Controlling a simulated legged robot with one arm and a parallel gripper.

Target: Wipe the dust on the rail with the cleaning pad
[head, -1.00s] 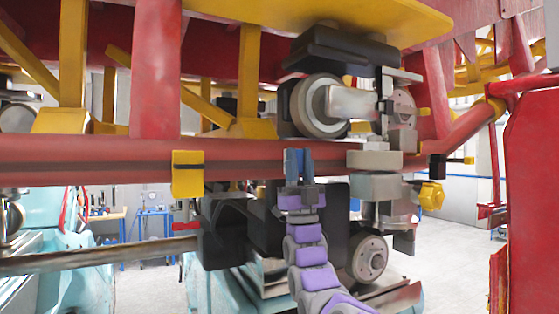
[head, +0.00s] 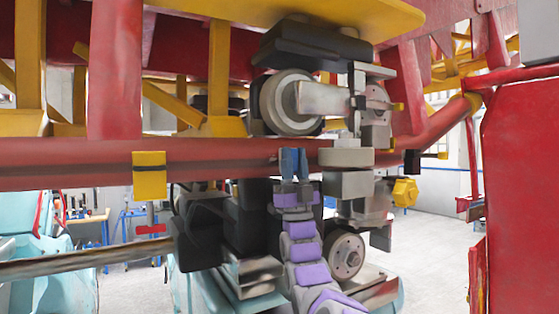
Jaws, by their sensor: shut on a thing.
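The red rail (head: 225,161) runs across the middle of the head view. My gripper (head: 293,162) is in front of its lower part, left of the grey wheel bracket. Its blue tips point up and overlap the rail in the picture; I cannot tell whether they touch it. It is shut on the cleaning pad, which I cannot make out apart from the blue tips. My purple and grey arm links rise to it from below. Dust on the rail is not distinguishable at this size.
A yellow block (head: 149,176) sits on the rail at left. Black blocks (head: 258,215) hang behind my arm. A red panel (head: 524,170) stands at right.

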